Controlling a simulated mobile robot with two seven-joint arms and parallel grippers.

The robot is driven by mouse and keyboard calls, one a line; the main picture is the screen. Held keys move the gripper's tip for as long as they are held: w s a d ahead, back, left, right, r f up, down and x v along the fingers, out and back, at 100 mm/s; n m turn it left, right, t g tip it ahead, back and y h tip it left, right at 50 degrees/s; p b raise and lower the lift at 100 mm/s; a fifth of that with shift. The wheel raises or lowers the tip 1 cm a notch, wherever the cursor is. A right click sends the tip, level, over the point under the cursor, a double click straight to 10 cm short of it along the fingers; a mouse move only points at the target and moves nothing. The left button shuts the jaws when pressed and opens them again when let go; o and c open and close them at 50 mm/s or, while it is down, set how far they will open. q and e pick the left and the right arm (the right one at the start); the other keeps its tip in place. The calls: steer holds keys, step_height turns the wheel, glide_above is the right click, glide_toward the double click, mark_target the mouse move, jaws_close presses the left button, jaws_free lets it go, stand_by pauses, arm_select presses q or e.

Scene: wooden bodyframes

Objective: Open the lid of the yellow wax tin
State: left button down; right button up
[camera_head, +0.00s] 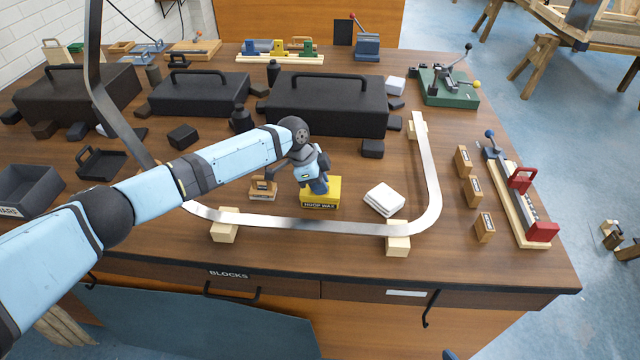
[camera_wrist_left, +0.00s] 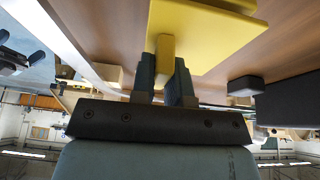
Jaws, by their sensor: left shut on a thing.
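The yellow wax tin (camera_head: 321,203), labelled "HOOP WAX", sits on the wooden bench just behind the front run of the metal strip. My left gripper (camera_head: 319,187) reaches down onto it from above and covers part of its top. In the left wrist view, the tin's broad yellow face (camera_wrist_left: 215,35) fills the upper middle. A small yellow tab (camera_wrist_left: 165,55) juts from it between the two fingers of my left gripper (camera_wrist_left: 165,78), which are shut on it. I cannot tell whether the lid is raised at all. My right gripper is not in view.
The bent metal strip (camera_head: 300,226) curves around the tin on wooden blocks. White pads (camera_head: 384,199) lie to its right, and a small wooden block with a handle (camera_head: 263,189) stands close on its left. Black cases (camera_head: 330,105) stand behind.

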mark_target(328, 184)
arm_select(q)
steer(key=shift+w+r+g+b, duration=0.45)
steer(key=shift+g+b, duration=0.4)
steer(key=shift+g, duration=0.15)
steer(key=g+b, duration=0.1)
steer(key=b, duration=0.1)
steer(key=w+r+n+g+b, duration=0.1)
steer(key=b, duration=0.1)
steer(key=w+g+b, duration=0.1)
steer(key=g+b, duration=0.1)
steer(key=b, duration=0.1)
steer(key=shift+w+r, duration=0.1)
steer(key=shift+r, duration=0.15)
steer(key=shift+w+r+b, duration=0.15)
steer(key=shift+r+b, duration=0.1)
steer(key=shift+b, duration=0.35)
steer(key=shift+r+g, duration=0.1)
steer(key=shift+g, duration=0.2)
steer(key=c, duration=1.1)
jaws_free()
steer(key=shift+r, duration=0.1)
